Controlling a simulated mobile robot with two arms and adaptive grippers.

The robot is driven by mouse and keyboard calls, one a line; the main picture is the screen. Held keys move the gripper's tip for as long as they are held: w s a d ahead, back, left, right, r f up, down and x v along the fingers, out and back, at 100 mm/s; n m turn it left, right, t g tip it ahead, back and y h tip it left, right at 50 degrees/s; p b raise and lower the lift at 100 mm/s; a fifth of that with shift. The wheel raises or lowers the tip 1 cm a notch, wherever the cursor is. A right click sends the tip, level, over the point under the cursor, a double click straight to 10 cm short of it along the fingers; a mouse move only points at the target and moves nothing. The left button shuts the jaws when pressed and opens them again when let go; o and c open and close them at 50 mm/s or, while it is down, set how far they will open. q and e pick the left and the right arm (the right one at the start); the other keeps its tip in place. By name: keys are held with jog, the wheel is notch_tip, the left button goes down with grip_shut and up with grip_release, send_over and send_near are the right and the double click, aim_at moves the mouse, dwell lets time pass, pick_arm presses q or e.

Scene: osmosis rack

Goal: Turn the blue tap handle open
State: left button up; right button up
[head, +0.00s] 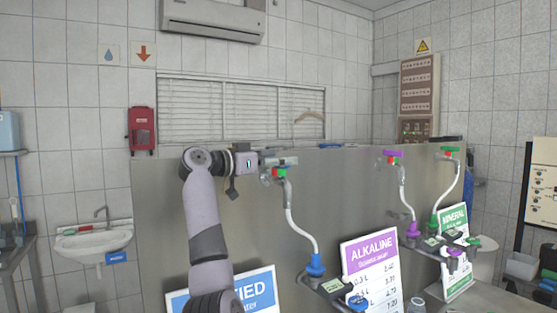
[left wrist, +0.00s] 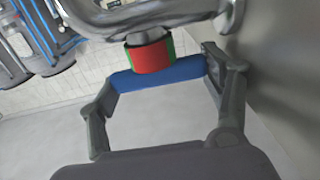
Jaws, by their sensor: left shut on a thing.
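The blue tap handle (left wrist: 140,78) shows in the left wrist view as a short blue bar under a red and green ring (left wrist: 150,56) and a grey metal pipe (left wrist: 140,17). My left gripper (left wrist: 160,73) has a finger at each end of the bar and is shut on it. In the head view my left gripper (head: 277,161) is at the left tap on top of the steel rack. It hides the blue handle there; only the tap's red and green parts (head: 279,172) show. My right gripper is not in view.
A white hose (head: 296,225) runs from this tap to a blue nozzle (head: 315,264). Purple (head: 392,153) and green (head: 449,149) tap handles stand farther right. The steel panel (head: 345,190) is close. Signs (head: 370,260) stand below. A sink (head: 93,241) is at left.

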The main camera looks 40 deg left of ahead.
pick_arm(q)
jog(key=shift+d+m+h, duration=0.15)
jog(key=shift+m+h, duration=0.25)
jog(key=shift+h, duration=0.2)
jog(key=o, duration=0.9)
jog(key=shift+c, duration=0.2)
jog(key=o, duration=0.3)
jog(key=shift+d+r, duration=0.1)
jog(key=shift+d, duration=0.1)
jog(key=shift+s+a, duration=0.1)
